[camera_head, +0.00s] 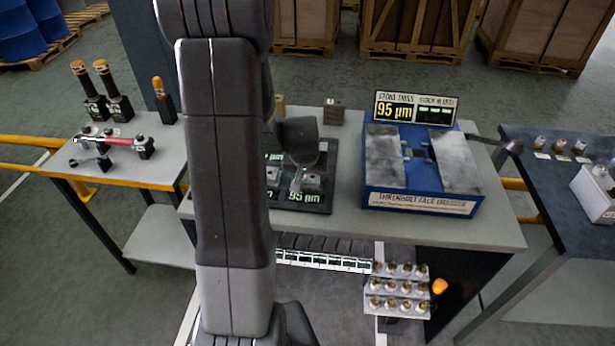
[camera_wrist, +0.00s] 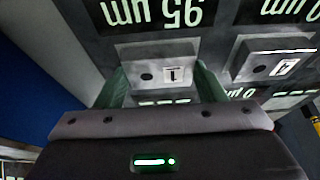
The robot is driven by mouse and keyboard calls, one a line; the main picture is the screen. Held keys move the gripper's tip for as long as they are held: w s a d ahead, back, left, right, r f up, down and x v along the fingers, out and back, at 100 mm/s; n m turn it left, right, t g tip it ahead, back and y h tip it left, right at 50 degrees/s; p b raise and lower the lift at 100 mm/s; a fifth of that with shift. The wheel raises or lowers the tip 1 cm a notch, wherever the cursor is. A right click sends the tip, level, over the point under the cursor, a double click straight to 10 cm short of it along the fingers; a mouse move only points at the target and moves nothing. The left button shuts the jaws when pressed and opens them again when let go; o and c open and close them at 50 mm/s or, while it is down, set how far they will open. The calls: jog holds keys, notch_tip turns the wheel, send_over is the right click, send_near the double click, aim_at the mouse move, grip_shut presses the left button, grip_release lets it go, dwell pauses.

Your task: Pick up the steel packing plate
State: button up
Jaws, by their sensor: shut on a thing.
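The steel packing plate (camera_wrist: 146,52) is a small grey block with a dark hole and a white tag marked 1. In the wrist view it sits between the green fingers of my gripper (camera_wrist: 162,80), which is shut on it. It is over or on the dark board (camera_wrist: 100,45) beside a "95 µm" label; I cannot tell whether it is lifted clear. In the head view my gripper (camera_head: 299,178) is low over the same board (camera_head: 318,205), and the plate (camera_head: 312,181) shows just beside it. My arm hides part of the board.
A second similar plate (camera_wrist: 262,66) lies to the right in the wrist view. A blue fixture (camera_head: 420,195) with a "95 µm" display (camera_head: 415,108) stands right of the board. A dark small block (camera_head: 334,112) stands behind. Side tables stand left and right.

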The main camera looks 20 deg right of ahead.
aim_at(308, 178)
notch_tip(308, 178, up, 10)
dwell(0.6)
jog(key=shift+r, duration=0.1)
